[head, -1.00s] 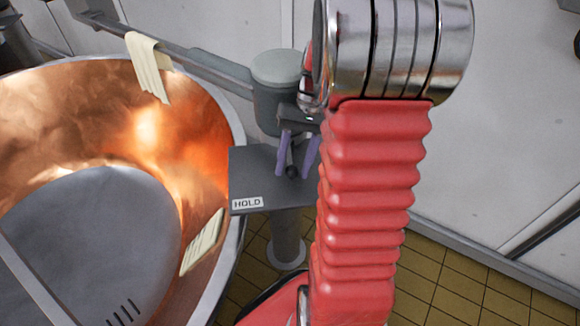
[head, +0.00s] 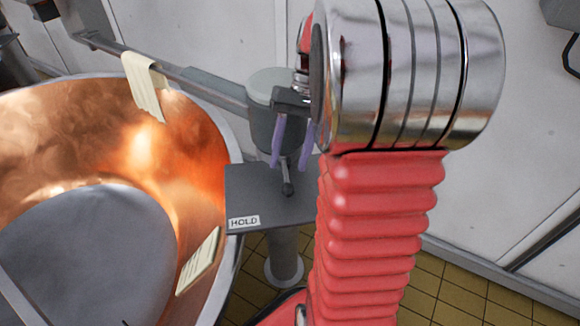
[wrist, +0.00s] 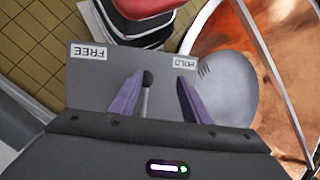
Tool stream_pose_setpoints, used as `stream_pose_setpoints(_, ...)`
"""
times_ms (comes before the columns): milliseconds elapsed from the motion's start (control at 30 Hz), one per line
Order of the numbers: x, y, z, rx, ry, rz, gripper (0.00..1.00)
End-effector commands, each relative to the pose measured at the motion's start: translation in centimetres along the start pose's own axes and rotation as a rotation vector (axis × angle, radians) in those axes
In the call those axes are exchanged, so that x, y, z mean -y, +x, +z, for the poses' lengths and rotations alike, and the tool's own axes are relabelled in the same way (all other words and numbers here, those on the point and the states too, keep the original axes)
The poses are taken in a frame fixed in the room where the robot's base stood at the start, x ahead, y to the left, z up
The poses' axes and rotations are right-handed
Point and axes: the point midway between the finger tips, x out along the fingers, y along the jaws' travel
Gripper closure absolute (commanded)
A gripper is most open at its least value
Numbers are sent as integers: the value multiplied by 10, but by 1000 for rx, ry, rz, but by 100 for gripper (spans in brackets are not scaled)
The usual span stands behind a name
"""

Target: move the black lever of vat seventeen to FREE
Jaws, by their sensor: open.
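The black lever (head: 287,188) has a thin grey rod and a round knob, and stands out over a grey plate (head: 252,188). In the wrist view the knob (wrist: 147,77) lies between the HOLD label (wrist: 184,60) and the FREE label (wrist: 88,52), pointing at neither. My gripper (head: 290,166) is open, with purple fingers above the knob in the head view. In the wrist view the fingers (wrist: 160,80) stand either side of the lever, which is closer to the left, FREE-side finger. Whether it touches is unclear. My arm hides the FREE label in the head view.
A grey post (head: 284,250) carries the plate beside the vat. A grey bar (head: 200,82) runs above the vat. Tiled floor (head: 450,292) and a pale wall lie to the right.

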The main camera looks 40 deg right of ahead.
Motion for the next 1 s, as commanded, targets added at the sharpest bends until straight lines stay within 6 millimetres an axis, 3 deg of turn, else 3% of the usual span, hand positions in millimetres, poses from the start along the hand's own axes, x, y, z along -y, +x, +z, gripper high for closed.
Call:
stream_pose_setpoints(400,2,-7,3,0,0,0,58)
stream_pose_setpoints(667,12,-5,10,-33,-26,31,76)
stream_pose_setpoints(1000,56,9,44,-209,-155,155,100)
